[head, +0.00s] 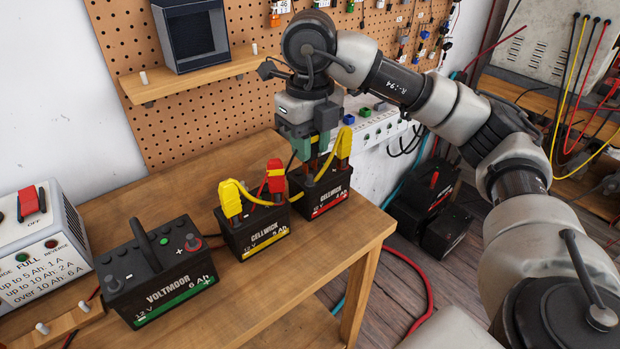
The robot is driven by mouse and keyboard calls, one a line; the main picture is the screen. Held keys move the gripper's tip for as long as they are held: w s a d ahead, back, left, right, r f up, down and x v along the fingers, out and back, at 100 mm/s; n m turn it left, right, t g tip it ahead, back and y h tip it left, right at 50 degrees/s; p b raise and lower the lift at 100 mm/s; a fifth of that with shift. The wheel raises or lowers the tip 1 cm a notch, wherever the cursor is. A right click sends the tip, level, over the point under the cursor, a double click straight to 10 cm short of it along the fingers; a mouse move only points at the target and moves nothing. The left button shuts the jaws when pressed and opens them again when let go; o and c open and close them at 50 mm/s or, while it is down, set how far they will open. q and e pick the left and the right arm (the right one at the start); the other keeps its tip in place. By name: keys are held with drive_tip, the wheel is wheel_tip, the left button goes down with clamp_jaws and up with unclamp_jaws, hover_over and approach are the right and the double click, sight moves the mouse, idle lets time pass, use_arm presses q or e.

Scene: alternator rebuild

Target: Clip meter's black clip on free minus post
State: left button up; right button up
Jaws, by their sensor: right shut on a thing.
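My right gripper (311,163) points down over the left side of the red-striped CELLWICK battery (328,198), near its minus end. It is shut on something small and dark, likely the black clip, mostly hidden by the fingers. I cannot tell whether it touches the post. A yellow clip (344,143) stands at this battery's right post. Its yellow lead runs to another yellow clip (230,199) on the left post of the yellow-striped CELLWICK battery (258,238). A red clip (275,176) stands on that battery's right post. My left gripper is not in view.
The VOLTMOOR battery (157,282) stands at the front left of the wooden bench (312,262), beside a charger (42,235). A shelf (190,77) on the pegboard carries a dark box (190,32). More batteries (425,195) stand beyond the bench's right edge.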

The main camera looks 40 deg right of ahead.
drive_tip(key=shift+f, duration=0.15)
drive_tip(key=shift+f+b, duration=0.9)
drive_tip(key=shift+f, duration=0.2)
drive_tip(key=o, duration=0.8)
drive_tip(key=shift+r, duration=0.15)
wheel_tip(320, 180, up, 9)
drive_tip(key=p, duration=0.7)
drive_tip(key=shift+f, duration=0.35)
